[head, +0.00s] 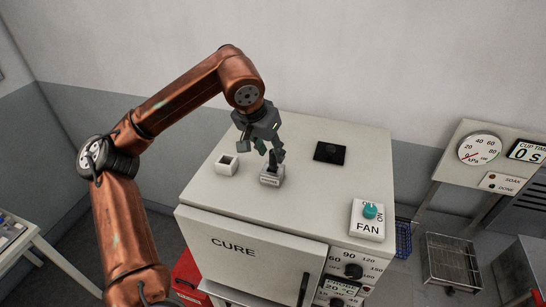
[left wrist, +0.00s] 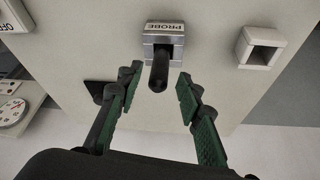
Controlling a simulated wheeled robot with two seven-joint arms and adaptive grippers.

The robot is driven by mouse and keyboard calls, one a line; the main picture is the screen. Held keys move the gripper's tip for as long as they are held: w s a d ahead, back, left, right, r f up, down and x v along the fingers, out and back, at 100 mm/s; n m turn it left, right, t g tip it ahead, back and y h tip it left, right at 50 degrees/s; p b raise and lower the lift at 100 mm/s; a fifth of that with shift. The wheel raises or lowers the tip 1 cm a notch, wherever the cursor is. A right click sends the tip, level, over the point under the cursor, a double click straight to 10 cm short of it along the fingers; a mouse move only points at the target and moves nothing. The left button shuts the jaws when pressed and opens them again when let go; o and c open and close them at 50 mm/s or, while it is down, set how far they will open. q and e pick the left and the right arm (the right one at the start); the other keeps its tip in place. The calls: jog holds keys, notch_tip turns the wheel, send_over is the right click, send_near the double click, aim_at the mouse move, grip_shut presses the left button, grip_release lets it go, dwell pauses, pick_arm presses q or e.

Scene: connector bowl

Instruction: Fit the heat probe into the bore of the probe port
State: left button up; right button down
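A grey metal block marked PROBE (left wrist: 165,30), which looks like the probe port, sits on top of the white CURE cabinet; it also shows in the head view (head: 271,179). A dark round rod, which looks like the heat probe (left wrist: 159,72), stands up from this block toward the wrist camera. How deep it sits in the bore is hidden. My left gripper (head: 275,154) is above the block. In the left wrist view its green-padded fingers (left wrist: 158,82) are apart, one on each side of the rod, with gaps to it. My right gripper is not in view.
A white square open-topped holder (head: 227,165) stands left of the block and looks empty. A black flat pad (head: 329,153) lies to the right. A FAN switch (head: 368,218) is at the cabinet's front right corner. The cabinet top (head: 310,195) is otherwise clear.

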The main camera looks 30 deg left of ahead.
pick_arm(q)
jog(key=v, duration=0.8)
jog(key=shift+s+r, duration=0.15)
jog(key=shift+r, duration=0.1)
